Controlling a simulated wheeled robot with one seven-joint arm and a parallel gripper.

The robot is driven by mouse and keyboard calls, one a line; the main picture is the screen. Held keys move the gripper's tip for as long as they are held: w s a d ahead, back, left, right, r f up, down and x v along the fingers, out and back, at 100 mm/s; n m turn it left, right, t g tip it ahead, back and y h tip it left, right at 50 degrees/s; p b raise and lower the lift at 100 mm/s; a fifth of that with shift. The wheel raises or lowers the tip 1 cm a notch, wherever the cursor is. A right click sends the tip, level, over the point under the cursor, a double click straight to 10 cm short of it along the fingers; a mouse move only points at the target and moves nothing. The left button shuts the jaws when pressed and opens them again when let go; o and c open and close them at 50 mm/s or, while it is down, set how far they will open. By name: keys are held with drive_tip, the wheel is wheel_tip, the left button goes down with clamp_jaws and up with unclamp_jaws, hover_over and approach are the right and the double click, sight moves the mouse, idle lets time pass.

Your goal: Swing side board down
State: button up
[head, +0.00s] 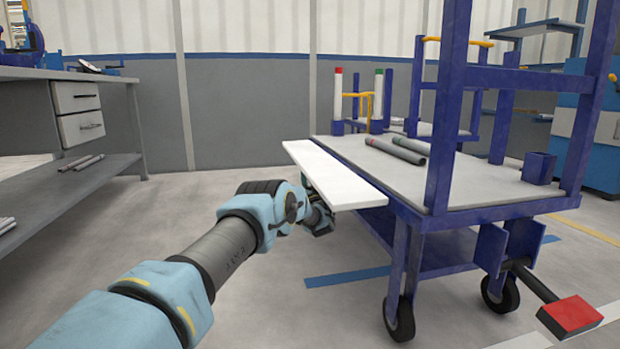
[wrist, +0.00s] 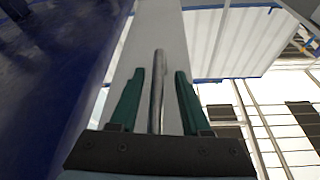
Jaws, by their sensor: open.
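The white side board (head: 335,178) is level, along the left edge of the blue cart (head: 410,215). My gripper (head: 320,218) is low at the left of the cart, by the board's outer edge and partly under it in the head view; the board and my wrist hide its fingertips there. In the wrist view its two green fingers (wrist: 160,76) are apart. A thin grey metal bar (wrist: 157,95) runs between them, with a gap on each side. Behind it is a pale strip (wrist: 165,30), apparently the board's underside. Whether the bar is fixed to the board, I cannot tell.
Grey pipes (head: 395,150) lie on the cart's deck (head: 470,180). A bar with a red end (head: 570,316) sticks out at the cart's front right. A grey workbench (head: 60,75) stands at the left. The floor between bench and cart is clear.

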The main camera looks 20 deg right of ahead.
drive_tip(key=p+v, duration=0.6)
drive_tip(key=v, duration=0.5)
idle(0.4)
